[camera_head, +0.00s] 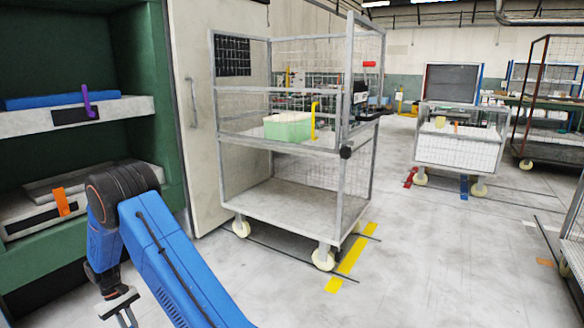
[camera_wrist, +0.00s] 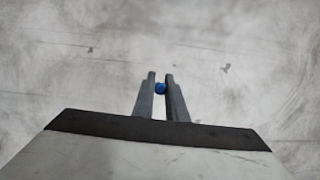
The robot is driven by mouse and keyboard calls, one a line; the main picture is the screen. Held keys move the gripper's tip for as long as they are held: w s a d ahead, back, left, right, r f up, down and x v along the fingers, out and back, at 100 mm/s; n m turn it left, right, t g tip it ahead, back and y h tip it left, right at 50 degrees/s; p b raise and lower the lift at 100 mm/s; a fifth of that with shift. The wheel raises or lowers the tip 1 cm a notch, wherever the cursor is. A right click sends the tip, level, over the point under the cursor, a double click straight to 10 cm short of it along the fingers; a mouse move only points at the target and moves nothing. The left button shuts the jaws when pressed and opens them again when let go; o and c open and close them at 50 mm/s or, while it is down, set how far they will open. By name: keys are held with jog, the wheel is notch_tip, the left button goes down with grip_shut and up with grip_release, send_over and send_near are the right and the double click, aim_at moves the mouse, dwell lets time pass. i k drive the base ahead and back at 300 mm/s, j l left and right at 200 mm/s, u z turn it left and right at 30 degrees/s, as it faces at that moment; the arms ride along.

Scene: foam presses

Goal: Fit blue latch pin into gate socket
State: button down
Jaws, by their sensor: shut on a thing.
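The blue latch pin (camera_wrist: 160,88) shows in the wrist view as a small round blue end between the two fingers. My gripper (camera_wrist: 160,76) is shut on it, above bare grey floor. In the head view my gripper (camera_head: 126,316) hangs low at the lower left, near the picture's bottom edge; the pin cannot be made out there. A grey wire-mesh cart (camera_head: 290,196) stands upright at the centre, apart from my gripper. A black round fitting (camera_head: 346,152) sits on its front right post. I cannot tell which part is the gate socket.
A green press cabinet (camera_head: 120,60) with pale drawers stands at the left, close to my arm. A smaller mesh cart (camera_head: 455,150) stands farther right. Open floor lies between the carts, with yellow markings (camera_head: 352,256).

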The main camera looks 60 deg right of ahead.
aim_at(345, 157)
jog(key=l+z, duration=0.2)
jog(key=l, duration=0.5)
jog(key=l+z, duration=0.2)
jog(key=l, duration=0.5)
jog(key=i+l+z, duration=0.2)
jog(key=l, duration=0.45)
jog(key=k, duration=0.1)
